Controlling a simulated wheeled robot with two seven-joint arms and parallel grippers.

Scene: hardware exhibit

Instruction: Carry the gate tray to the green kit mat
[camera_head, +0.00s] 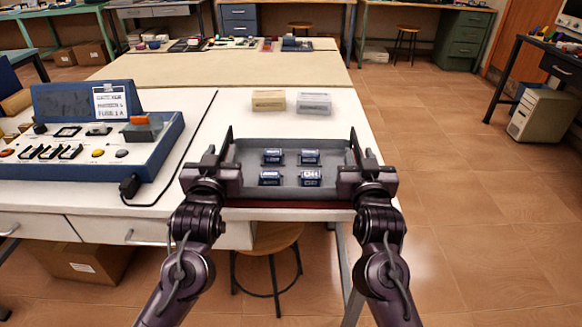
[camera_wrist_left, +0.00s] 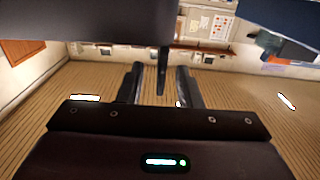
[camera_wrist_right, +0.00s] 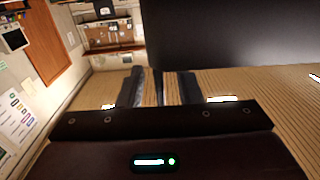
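The grey gate tray (camera_head: 290,152) lies level at the front edge of the white table, holding several small blue labelled parts. My left gripper (camera_head: 226,160) is at its left end and my right gripper (camera_head: 356,160) at its right end. In the left wrist view, the open fingers (camera_wrist_left: 160,86) stand either side of a thin dark upright piece, with gaps beside it. The right wrist view shows the open fingers (camera_wrist_right: 160,88) likewise around a thin dark piece. I cannot make out a green mat.
A dark red strip (camera_head: 290,203) shows beneath the tray's near side. A blue control panel (camera_head: 150,160) with a cable stands at left. A tan block (camera_head: 268,100) and a grey block (camera_head: 314,103) lie behind the tray. A stool (camera_head: 268,238) stands below.

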